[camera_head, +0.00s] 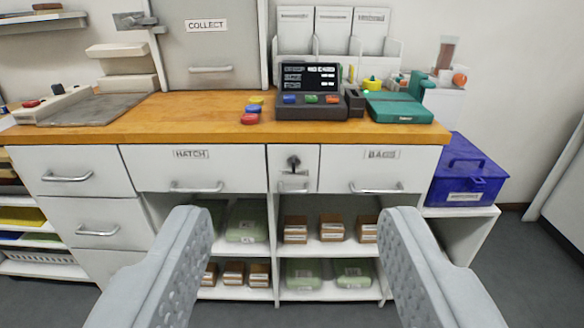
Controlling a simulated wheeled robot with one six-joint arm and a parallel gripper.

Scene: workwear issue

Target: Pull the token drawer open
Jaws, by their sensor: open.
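No drawer front shows a readable "token" label. A narrow drawer (307,171) sits in the middle of the counter front, between the drawer labelled HATCH (150,171) and the drawer labelled BAGS (338,160). It looks shut. It has a dark knob or lock (294,163) above a small pale handle (293,187). My gripper (295,217) is open and empty, with its two grey fingers wide apart. In the picture the fingertips lie below and to either side of the narrow drawer, apart from its handle.
A wooden counter (190,122) holds red, blue and yellow discs (250,115), a dark terminal (311,110) and a green device (398,108). Open shelves with brown boxes (331,229) and green packs (246,225) lie below. A blue case (464,175) stands at right.

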